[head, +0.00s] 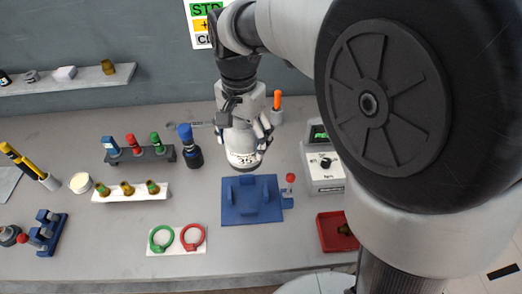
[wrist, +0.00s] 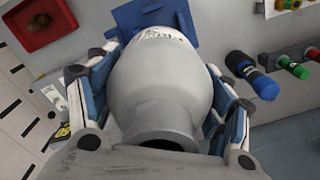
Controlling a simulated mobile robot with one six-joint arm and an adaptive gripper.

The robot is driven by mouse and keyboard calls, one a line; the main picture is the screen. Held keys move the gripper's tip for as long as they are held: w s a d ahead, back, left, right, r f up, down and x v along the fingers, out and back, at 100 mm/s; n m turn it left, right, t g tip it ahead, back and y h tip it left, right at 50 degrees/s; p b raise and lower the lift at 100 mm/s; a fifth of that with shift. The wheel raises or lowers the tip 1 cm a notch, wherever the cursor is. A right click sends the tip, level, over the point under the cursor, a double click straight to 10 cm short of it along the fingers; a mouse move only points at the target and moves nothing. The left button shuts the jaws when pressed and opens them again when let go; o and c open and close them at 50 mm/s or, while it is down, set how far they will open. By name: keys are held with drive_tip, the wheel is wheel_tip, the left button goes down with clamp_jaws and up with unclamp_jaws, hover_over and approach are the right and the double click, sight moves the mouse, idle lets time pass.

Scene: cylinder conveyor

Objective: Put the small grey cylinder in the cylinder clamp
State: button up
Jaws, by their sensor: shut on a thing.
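The small grey cylinder (head: 243,158) is in my gripper (head: 244,138), above the bench and just behind the blue cylinder clamp in the head view. In the wrist view the grey cylinder (wrist: 155,90) fills the middle, rounded with a narrower dark-mouthed neck towards the camera. The gripper fingers (wrist: 150,75) press on both its sides. The cylinder clamp (head: 252,213) is a blue plate with upright blocks and a red-knobbed lever at its right. In the wrist view the clamp (wrist: 130,17) is partly hidden behind the cylinder.
A blue-topped dark bottle (head: 192,148) stands left of my gripper. A rack (head: 140,156) of coloured pieces and a white holder (head: 130,192) are further left. A device with a dial (head: 323,165) and a red tray (head: 336,232) stand right of the clamp. Green and red rings (head: 177,239) lie in front.

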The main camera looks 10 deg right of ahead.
wheel_tip(320, 180, down, 20)
drive_tip(key=b, duration=0.6)
drive_tip(key=shift+a+r, duration=0.1)
drive_tip(key=shift+r, duration=0.05)
drive_tip(key=shift+b, duration=0.3)
drive_tip(key=o, duration=1.9)
drive_tip(key=shift+f, duration=0.2)
drive_tip(key=shift+c, duration=0.2)
drive_tip(key=shift+r, duration=0.1)
